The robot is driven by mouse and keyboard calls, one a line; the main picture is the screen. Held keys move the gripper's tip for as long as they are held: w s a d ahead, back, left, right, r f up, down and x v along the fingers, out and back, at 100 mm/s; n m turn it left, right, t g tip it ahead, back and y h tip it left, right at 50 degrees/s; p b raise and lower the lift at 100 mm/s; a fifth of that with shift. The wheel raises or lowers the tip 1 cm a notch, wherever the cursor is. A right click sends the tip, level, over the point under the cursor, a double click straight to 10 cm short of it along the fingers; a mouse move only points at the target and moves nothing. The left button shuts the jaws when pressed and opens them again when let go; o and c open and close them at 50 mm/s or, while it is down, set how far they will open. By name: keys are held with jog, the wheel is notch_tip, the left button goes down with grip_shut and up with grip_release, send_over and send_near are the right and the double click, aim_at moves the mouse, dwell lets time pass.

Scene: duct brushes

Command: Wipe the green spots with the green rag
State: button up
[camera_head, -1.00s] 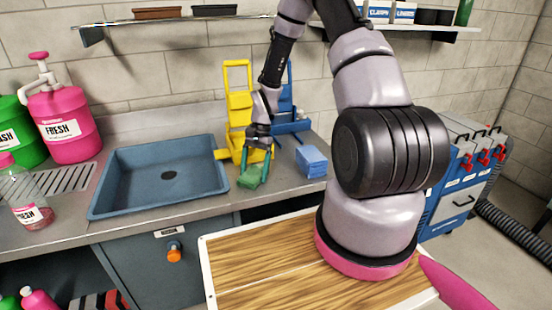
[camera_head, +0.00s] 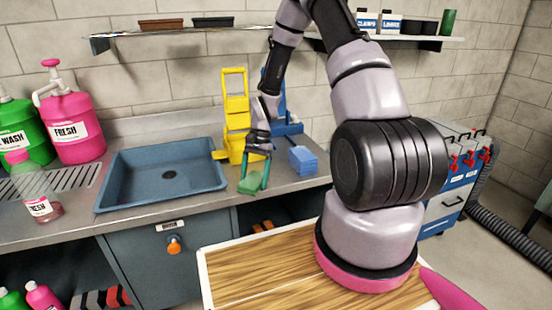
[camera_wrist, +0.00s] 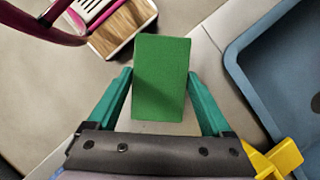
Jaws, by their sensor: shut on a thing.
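The green rag (camera_head: 249,186) is a folded block held between the teal fingers of my gripper (camera_head: 255,176). It is near the front edge of the steel counter, right of the sink; I cannot tell whether it touches the counter. In the wrist view the rag (camera_wrist: 162,78) stands out between the two fingertips (camera_wrist: 160,88), with its broad face toward the camera. My gripper points down. No green spots can be made out in these frames.
A blue sink (camera_head: 160,178) lies to the left. A yellow stand (camera_head: 236,115) and a blue sponge-like block (camera_head: 303,160) are close beside my gripper. Pink (camera_head: 72,130) and green (camera_head: 22,135) jugs stand at the left. A wood-topped surface (camera_head: 260,275) is in front.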

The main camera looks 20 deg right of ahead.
jog(key=shift+r, duration=3.55)
